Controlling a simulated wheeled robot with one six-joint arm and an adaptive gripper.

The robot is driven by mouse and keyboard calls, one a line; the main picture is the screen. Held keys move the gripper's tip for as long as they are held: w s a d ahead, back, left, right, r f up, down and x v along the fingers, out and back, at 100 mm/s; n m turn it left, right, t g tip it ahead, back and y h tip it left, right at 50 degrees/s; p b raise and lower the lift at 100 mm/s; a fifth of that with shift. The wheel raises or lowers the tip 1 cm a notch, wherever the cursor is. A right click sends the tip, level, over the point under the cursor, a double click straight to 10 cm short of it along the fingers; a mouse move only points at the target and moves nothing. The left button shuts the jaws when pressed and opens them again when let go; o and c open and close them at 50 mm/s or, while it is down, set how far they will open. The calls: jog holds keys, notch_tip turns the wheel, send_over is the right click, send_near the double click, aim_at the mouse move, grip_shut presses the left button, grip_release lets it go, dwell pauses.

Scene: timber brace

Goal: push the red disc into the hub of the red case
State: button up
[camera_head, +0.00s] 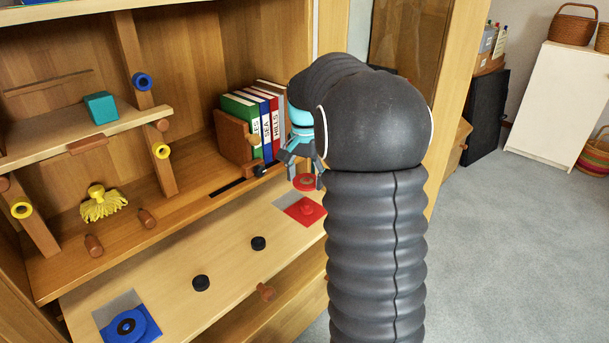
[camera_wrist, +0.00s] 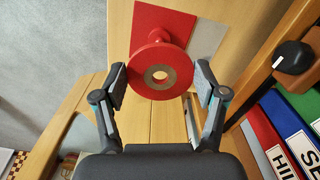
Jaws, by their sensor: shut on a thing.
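My gripper (camera_wrist: 160,82) is shut on the red disc (camera_wrist: 138,75), with one finger at each side of its rim. The disc is a red ring with a brownish centre and a small hole. The red case (camera_wrist: 150,17) is a flat red square with a raised red hub (camera_wrist: 178,28), partly hidden behind the disc in the wrist view. In the head view, my gripper (camera_head: 304,168) holds the disc (camera_head: 304,184) above the red case (camera_head: 308,214) on the lower shelf, apart from it. The disc is not centred over the hub in the wrist view.
A grey panel (camera_head: 287,199) lies beside the red case. Books (camera_head: 262,125) and a wooden bookend (camera_head: 234,137) stand close behind my gripper. Black knobs (camera_head: 258,243) and a blue case with a disc (camera_head: 127,325) are farther left on the shelf.

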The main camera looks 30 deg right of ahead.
aim_at(305, 206)
jog(key=shift+s+a, duration=0.1)
jog(key=shift+f+b, duration=1.5)
jog(key=shift+f, duration=1.45)
jog(key=shift+p, duration=0.4)
jog(key=shift+f, duration=1)
dwell(0.9)
jog(key=o, duration=1)
